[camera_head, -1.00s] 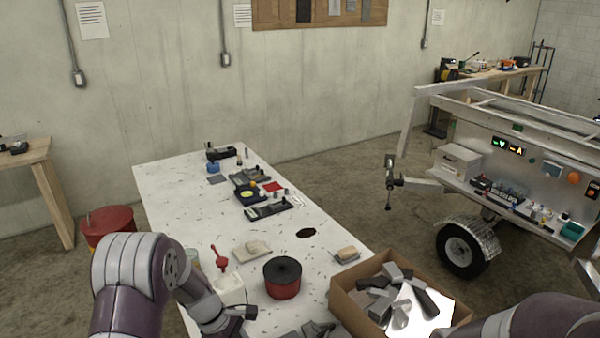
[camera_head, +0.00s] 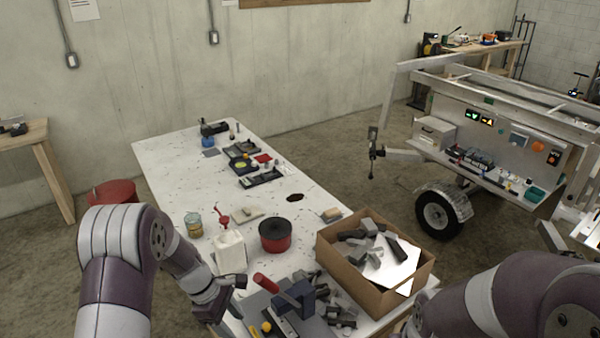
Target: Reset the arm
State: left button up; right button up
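My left arm comes in from the left and bends down over the near left part of the white table (camera_head: 168,170). My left gripper (camera_head: 238,294) is low at the table's near left edge, beside a grey tool with a red handle (camera_head: 266,283). Its fingers are small and dark in the picture, and I cannot tell whether they are open. My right arm fills the lower right corner, to the right of the cardboard box. My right gripper is outside the picture.
A cardboard box (camera_head: 338,272) with metal pieces stands at the table's right edge. A trailer (camera_head: 500,140) stands at the right.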

pick_arm(q)
jog(key=s+a+f+m+t+y+b, duration=0.1)
jog(key=s+f+m+y+b, duration=0.1)
jog(key=s+m+b, duration=0.5)
jog(key=s+a+f+m+t+y+b, duration=0.1)
jog(key=s+f+m+y+b, duration=0.1)
jog(key=s+m+b, duration=0.5)
jog(key=shift+s+a+m, duration=0.25)
jog(key=shift+s+m, duration=0.75)
jog(key=shift+s, duration=0.1)
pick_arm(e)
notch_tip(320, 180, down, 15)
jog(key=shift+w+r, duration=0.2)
pick_arm(q)
jog(key=shift+s, duration=0.15)
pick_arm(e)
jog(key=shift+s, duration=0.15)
